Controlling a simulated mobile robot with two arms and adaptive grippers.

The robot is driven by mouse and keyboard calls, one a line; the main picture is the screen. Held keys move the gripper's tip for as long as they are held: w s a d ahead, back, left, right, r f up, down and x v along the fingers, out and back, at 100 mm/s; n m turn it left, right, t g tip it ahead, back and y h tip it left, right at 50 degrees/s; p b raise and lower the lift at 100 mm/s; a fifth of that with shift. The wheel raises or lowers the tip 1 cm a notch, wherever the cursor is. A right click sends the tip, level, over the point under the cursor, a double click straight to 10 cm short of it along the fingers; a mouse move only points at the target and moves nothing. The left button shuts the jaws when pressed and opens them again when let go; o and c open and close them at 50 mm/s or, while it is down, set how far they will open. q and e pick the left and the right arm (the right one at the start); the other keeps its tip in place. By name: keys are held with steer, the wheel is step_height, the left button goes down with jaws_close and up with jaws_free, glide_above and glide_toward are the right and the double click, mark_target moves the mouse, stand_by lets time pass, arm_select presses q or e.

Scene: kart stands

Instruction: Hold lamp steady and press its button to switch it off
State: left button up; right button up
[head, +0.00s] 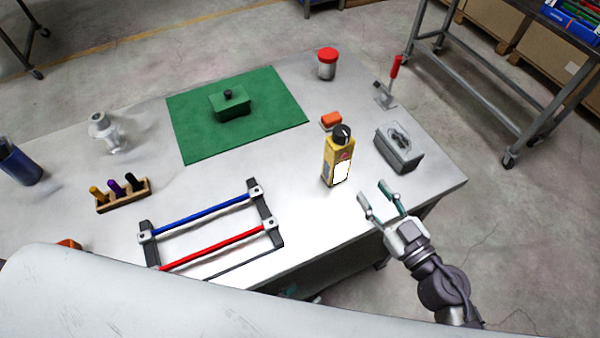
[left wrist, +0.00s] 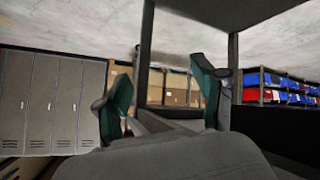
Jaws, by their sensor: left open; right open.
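No object is plainly recognisable as a lamp. A green box with a black knob on top (head: 231,103) sits on a green mat (head: 190,140) on the table; I cannot tell whether it is the lamp. My right gripper (head: 383,203) is open and empty in the head view, over the table's front right edge, apart from the nearby bottle. My left gripper (left wrist: 165,95) shows only in the left wrist view. Its fingers are apart with nothing between them, and a dark table frame is behind them.
A yellow bottle (head: 337,160) and a grey box (head: 399,150) stand near the right gripper. A red-lidded jar (head: 327,64), toggle clamp (head: 387,90), frame with blue and red bars (head: 207,213) and marker rack (head: 124,198) are also on the table (head: 310,240).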

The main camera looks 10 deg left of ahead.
arm_select(q)
steer(key=w+d+r+t+h, duration=0.2)
steer(key=w+r, duration=0.1)
steer(key=r, duration=0.9)
steer(key=w+d+r+t+h, duration=0.1)
steer(key=w+d+r+t, duration=0.15)
steer(key=r, duration=0.95)
steer(key=m+t, duration=0.3)
glide_toward(336, 139)
steer(key=x, duration=1.2)
arm_select(e)
steer(key=shift+w, duration=0.1)
arm_select(q)
steer(key=shift+s, duration=0.1)
steer(key=shift+c, duration=0.2)
jaws_close()
arm_select(e)
jaws_close()
